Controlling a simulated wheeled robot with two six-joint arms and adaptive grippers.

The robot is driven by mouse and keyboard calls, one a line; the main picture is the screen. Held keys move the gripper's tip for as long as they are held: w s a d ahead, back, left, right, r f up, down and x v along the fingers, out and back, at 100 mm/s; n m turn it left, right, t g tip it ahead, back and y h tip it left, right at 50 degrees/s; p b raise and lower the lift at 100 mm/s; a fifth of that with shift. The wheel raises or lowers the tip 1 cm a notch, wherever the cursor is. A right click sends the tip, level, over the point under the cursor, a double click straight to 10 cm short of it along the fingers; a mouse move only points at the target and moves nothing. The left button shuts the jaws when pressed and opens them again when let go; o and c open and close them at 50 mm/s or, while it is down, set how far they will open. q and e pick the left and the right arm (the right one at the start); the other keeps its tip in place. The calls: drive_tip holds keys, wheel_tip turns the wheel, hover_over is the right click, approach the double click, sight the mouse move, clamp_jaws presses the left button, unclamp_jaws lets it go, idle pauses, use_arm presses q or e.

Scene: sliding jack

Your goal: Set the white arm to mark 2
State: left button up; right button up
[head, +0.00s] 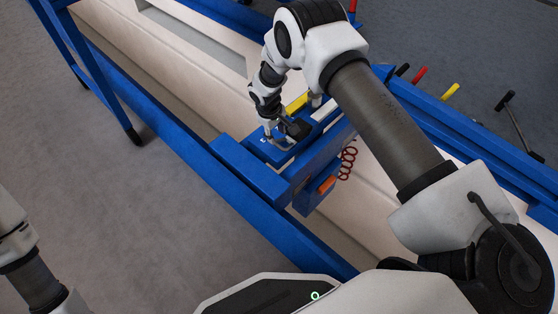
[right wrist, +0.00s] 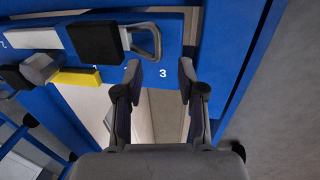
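The blue jack beam (head: 250,170) lies across the pale bench. On it, in the right wrist view, a black block (right wrist: 96,42) carries a grey metal loop handle (right wrist: 147,40); a white strip (right wrist: 35,39) runs left from the block and appears to be the white arm. A mark 3 (right wrist: 163,73) shows in white on the blue face; a mark at the far left looks like a 2, cut by the edge. My right gripper (right wrist: 160,80) is open and empty, its fingers short of the handle, which lies ahead of the left finger. My left gripper is out of view.
A yellow block (right wrist: 77,78) and a grey knob (right wrist: 40,69) sit left of the gripper. A red coiled cord (head: 347,160) hangs beside the beam. Several coloured handles stand at the right. Grey floor is clear at the left.

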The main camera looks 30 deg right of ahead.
sight(279, 146)
drive_tip(key=f+b, duration=0.1)
drive_tip(key=f, duration=0.1)
drive_tip(key=d+f+b, duration=0.1)
drive_tip(key=f+b, duration=0.1)
drive_tip(key=f, duration=0.1)
drive_tip(key=w+f+b, duration=0.1)
drive_tip(key=f, duration=0.1)
drive_tip(key=shift+d+f, duration=0.3)
drive_tip(key=shift+f, duration=0.1)
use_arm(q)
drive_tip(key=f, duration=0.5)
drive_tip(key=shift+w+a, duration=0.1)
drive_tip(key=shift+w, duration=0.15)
use_arm(e)
drive_tip(key=shift+r, duration=0.1)
clamp_jaws()
